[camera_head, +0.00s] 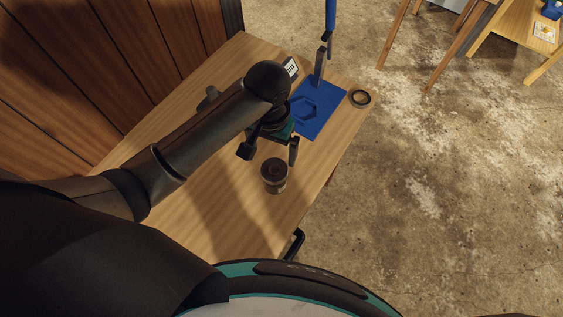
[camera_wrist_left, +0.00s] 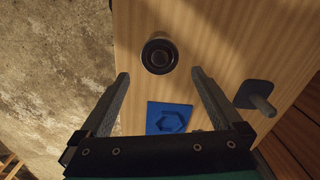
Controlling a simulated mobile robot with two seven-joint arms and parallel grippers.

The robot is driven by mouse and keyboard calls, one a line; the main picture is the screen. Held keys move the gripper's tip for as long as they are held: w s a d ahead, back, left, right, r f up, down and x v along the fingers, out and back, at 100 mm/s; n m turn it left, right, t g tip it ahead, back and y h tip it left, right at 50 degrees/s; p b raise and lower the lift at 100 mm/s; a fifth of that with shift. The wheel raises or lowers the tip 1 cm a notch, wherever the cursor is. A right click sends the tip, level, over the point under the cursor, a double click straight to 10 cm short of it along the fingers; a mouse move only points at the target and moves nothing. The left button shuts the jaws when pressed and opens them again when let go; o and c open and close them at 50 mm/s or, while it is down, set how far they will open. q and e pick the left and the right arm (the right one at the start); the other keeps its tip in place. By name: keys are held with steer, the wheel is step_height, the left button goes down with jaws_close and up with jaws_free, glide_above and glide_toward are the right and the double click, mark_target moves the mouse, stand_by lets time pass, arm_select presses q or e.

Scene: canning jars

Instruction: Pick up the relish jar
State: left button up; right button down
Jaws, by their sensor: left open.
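The relish jar (camera_head: 274,178) is a short, dark jar with a dark lid, standing upright on the wooden table near its front edge. It also shows in the left wrist view (camera_wrist_left: 160,55), top centre. No label is readable. My left gripper (camera_head: 270,154) is open and empty above the table, close to the jar on its far side in the head view. In the left wrist view, the open fingers (camera_wrist_left: 160,74) point toward the jar, which lies just beyond the fingertips, roughly centred between them. My right gripper is not in view.
A blue mat (camera_head: 326,97) with a hexagon outline lies beyond the gripper. A dark ring (camera_head: 360,98) is at the table edge. A dark piece with a peg (camera_wrist_left: 258,96) stands near the wooden wall (camera_head: 130,45). The table (camera_head: 225,205) is bare left of the jar.

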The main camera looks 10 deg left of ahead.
mark_target(273, 170)
arm_select(q)
step_height(273, 170, down, 10)
steer(key=shift+s+r+b, duration=0.1)
steer(key=shift+b, duration=1)
steer(key=shift+f+b, duration=0.7)
steer(key=shift+f, duration=2)
steer(key=shift+w, duration=0.2)
jaws_close()
